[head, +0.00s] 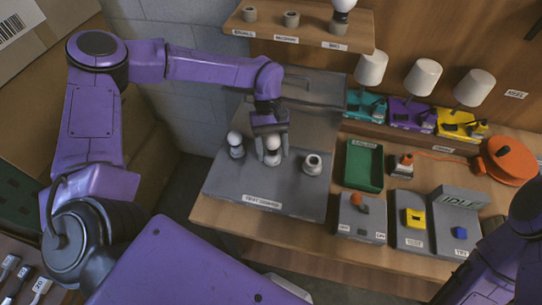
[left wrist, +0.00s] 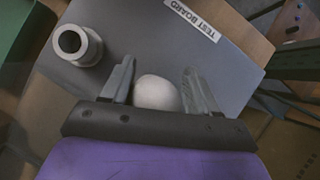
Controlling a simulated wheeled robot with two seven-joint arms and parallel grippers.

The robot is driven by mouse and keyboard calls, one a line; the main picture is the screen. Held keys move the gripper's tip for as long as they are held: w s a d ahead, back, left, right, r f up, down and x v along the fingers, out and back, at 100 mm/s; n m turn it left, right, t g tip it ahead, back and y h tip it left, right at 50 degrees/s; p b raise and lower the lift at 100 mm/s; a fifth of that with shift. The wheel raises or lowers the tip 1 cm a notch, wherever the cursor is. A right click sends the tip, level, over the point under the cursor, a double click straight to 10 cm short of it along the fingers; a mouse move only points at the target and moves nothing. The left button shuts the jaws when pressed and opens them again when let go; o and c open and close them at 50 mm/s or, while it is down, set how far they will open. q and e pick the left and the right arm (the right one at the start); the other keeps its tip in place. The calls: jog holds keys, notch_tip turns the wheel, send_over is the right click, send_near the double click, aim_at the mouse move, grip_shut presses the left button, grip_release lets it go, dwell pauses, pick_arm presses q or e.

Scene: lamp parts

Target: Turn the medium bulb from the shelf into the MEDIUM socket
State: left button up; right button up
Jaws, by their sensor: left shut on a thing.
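The medium bulb (head: 272,144), white and round, is between the fingers of my left gripper (head: 270,152), over the middle socket position of the grey test board (head: 228,185). In the left wrist view the bulb (left wrist: 157,92) sits between the two grey fingers of the gripper (left wrist: 157,88), which is shut on it. The socket under the bulb is mostly hidden, so I cannot tell how deep it sits. A smaller white bulb (head: 234,139) stands in the left socket. The right socket (head: 312,164) is empty. My right gripper is out of view.
The shelf (head: 300,30) has empty small and medium holders and a bulb (head: 343,5) on the big one. A green tray (head: 364,166), switch boxes (head: 362,217), an orange reel (head: 506,158) and several lamps (head: 423,78) stand to the right.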

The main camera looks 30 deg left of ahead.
pick_arm(q)
jog(key=shift+w+a, duration=0.1)
jog(key=shift+w, duration=0.05)
jog(key=shift+c, duration=0.2)
jog(key=shift+o, duration=0.9)
jog(key=shift+s+a+r+m+y+p, duration=0.2)
jog(key=shift+m+y+p, duration=0.2)
jog(key=shift+m+p, duration=0.25)
jog(key=shift+o, duration=0.2)
jog(key=shift+a+m+g+y+p, duration=0.15)
jog(key=shift+m+g+y+p, duration=0.15)
jog(key=shift+m, duration=0.55)
jog(key=m+y+p, duration=0.2)
jog(key=m, duration=0.1)
jog(key=shift+s+a+f+g, duration=0.1)
jog(key=shift+a+f+g, duration=0.05)
jog(key=shift+g, duration=0.15)
jog(key=shift+c, duration=1.1)
jog(key=shift+f+m, duration=0.15)
jog(key=shift+m, duration=0.25)
jog(key=shift+c, duration=0.3)
jog(key=o, duration=0.8)
jog(key=shift+c, duration=0.2)
